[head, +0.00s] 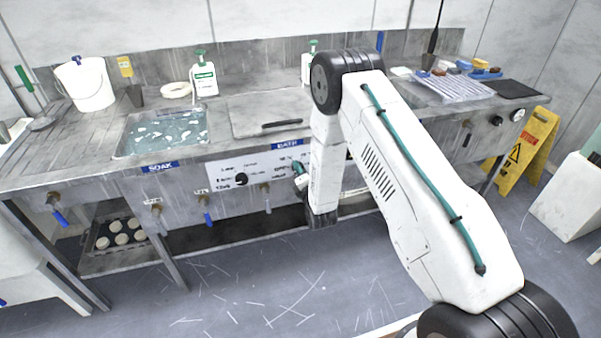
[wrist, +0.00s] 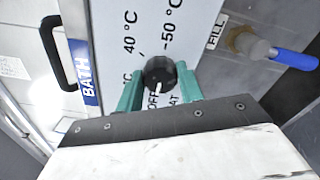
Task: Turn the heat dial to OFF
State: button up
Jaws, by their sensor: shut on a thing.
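The heat dial (wrist: 159,74) is a round black knob on a white panel (wrist: 120,30) in the wrist view. Its white pointer mark points down in that view, toward the printed word OFF, which is partly covered. Marks for 40 °C and 50 °C are above it. My gripper (wrist: 160,88) has its teal fingers on either side of the knob, shut on it. In the head view my gripper (head: 300,170) is at the panel below the blue BATH label (head: 287,144); the dial it holds is hidden there.
Another black dial (head: 241,179) is on the white front panel to the left. A tap with a blue handle (wrist: 293,58) is near the FILL label. The soak basin (head: 165,132) and bottles stand above. A yellow floor sign (head: 525,140) is at right; the near floor is open.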

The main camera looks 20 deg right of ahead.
jog(key=shift+n, duration=0.3)
jog(key=o, duration=1)
jog(key=shift+s, duration=0.1)
jog(key=s, duration=0.7)
jog(key=shift+s, duration=0.35)
